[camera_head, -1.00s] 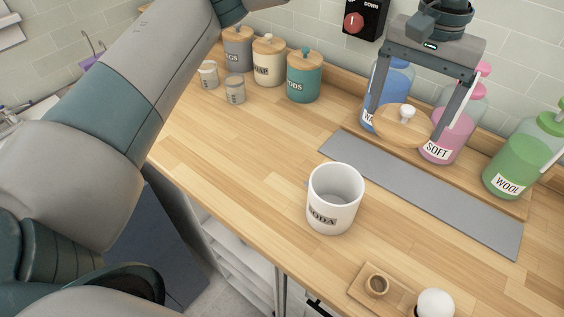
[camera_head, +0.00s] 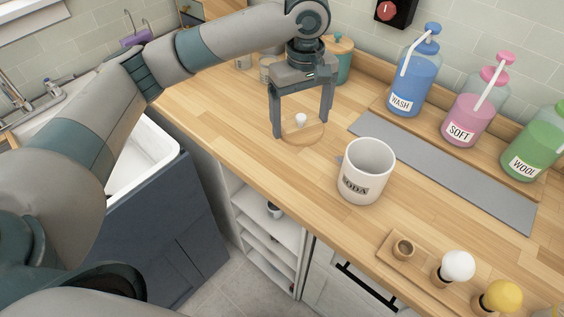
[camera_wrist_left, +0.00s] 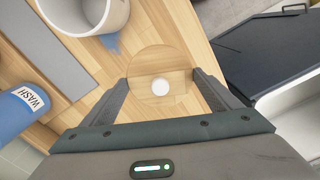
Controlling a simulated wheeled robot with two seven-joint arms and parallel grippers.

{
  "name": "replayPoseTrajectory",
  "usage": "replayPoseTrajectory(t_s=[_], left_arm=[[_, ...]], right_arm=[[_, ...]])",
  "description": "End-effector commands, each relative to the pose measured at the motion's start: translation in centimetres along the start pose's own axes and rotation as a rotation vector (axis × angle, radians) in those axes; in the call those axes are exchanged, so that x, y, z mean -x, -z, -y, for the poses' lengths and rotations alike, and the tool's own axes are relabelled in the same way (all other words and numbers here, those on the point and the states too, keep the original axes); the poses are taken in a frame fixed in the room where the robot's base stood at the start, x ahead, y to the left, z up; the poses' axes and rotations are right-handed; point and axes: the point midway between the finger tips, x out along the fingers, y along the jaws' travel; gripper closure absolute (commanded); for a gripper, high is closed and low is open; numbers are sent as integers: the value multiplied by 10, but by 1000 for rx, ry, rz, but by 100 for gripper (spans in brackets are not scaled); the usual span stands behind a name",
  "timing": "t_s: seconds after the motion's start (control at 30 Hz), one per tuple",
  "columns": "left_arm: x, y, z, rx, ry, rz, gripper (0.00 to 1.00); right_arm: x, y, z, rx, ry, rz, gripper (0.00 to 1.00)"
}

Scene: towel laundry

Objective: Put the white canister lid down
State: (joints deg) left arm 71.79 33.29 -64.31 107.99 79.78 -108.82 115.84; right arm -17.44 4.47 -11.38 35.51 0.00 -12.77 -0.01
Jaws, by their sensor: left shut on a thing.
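The white canister lid (camera_head: 304,135) is a round wooden disc with a white knob. My left gripper (camera_head: 301,127) points down with one finger on each side of the lid and is shut on it. The lid is level, on or just above the counter; I cannot tell which. In the left wrist view the lid (camera_wrist_left: 160,62) lies between the fingertips (camera_wrist_left: 161,79). The white canister (camera_head: 360,189), labelled SODA, stands upright and open to the right of the lid; it also shows in the left wrist view (camera_wrist_left: 85,22). My right gripper is out of view.
A grey mat (camera_head: 440,172) lies behind the canister, before the blue WASH (camera_head: 411,88), pink SOFT and green WOOL bottles. A teal canister (camera_head: 343,65) stands behind my left gripper. A wooden tray (camera_head: 388,250) is at front right. The counter's front edge is near the lid.

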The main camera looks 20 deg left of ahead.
Motion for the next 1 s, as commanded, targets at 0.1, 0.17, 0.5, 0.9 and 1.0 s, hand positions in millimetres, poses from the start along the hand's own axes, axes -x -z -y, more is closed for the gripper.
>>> replayPoseTrajectory(t_s=[0.1,0.17,0.5,0.9,1.0], left_arm=[[-3,2,3,22,2,-2,39],[-3,3,3,25,1,-3,39],[-6,3,3,23,3,-2,39],[-58,3,4,22,4,-2,39],[-65,3,3,22,3,-1,39]], right_arm=[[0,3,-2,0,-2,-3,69],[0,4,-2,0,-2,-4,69],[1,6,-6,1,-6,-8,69],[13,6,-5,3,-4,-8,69],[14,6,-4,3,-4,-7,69]])
